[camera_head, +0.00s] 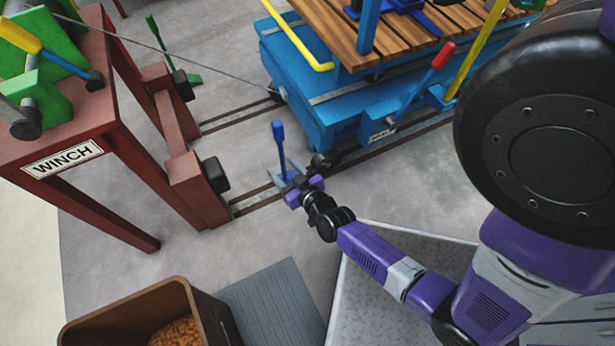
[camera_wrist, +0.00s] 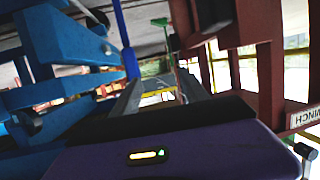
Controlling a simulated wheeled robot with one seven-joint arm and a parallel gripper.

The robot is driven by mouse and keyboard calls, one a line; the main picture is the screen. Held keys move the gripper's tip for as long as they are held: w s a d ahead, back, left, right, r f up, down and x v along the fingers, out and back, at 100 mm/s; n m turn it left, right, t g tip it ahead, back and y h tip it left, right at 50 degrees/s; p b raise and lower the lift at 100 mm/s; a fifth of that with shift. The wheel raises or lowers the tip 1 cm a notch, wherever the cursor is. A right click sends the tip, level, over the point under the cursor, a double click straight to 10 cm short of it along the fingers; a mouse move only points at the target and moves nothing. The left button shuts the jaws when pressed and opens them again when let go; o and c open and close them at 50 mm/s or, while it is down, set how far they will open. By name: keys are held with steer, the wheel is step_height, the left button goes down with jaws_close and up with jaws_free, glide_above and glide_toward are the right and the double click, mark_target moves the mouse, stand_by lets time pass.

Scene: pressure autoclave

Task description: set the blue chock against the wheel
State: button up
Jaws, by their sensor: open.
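The blue chock (camera_head: 280,152) stands on the track, its blue handle upright. My gripper (camera_head: 286,179) is open, low by the foot of the handle. In the wrist view, which looks upside down, a blue upright (camera_wrist: 129,62) that appears to be this handle shows near the tip of the left finger. The space between the two grey fingers (camera_wrist: 160,90) looks empty there. Whether the fingers touch the chock I cannot tell. A dark round shape (camera_head: 320,164), possibly the wheel, shows just right of my gripper at the blue cart (camera_head: 345,105); it is partly hidden.
The red winch frame (camera_head: 125,140) stands at left, its cable running to the cart. Rails (camera_head: 255,202) run under the cart. A brown bin (camera_head: 180,305), a grey mat (camera_head: 270,305) and a metal plate (camera_head: 375,300) lie in front. A red-tipped lever (camera_head: 425,85) sits on the cart.

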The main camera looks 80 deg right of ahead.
steer(key=s+a+r+n+t+y, duration=0.1)
steer(key=s+a+r+n+y, duration=0.1)
steer(key=s+a+r, duration=0.45)
steer(key=s+a+r+n+t+y, duration=0.15)
steer(key=a+r, duration=0.25)
steer(key=a, duration=0.5)
steer(key=s+a+r+n+y, duration=0.2)
steer(key=s+a+r+y, duration=0.1)
steer(key=r, duration=0.5)
steer(key=s+a+r+n+t+y, duration=0.1)
steer(key=s+a+r+n+y, duration=0.1)
steer(key=a+r, duration=0.3)
step_height(320, 180, up, 3)
steer(key=shift+s+a+y, duration=0.4)
steer(key=shift+y, duration=0.05)
steer(key=shift+r+n, duration=0.1)
steer(key=shift+n, duration=0.15)
step_height(320, 180, up, 18)
steer(key=p, duration=1.8)
steer(key=shift+r+p, duration=0.2)
steer(key=shift+p, duration=0.15)
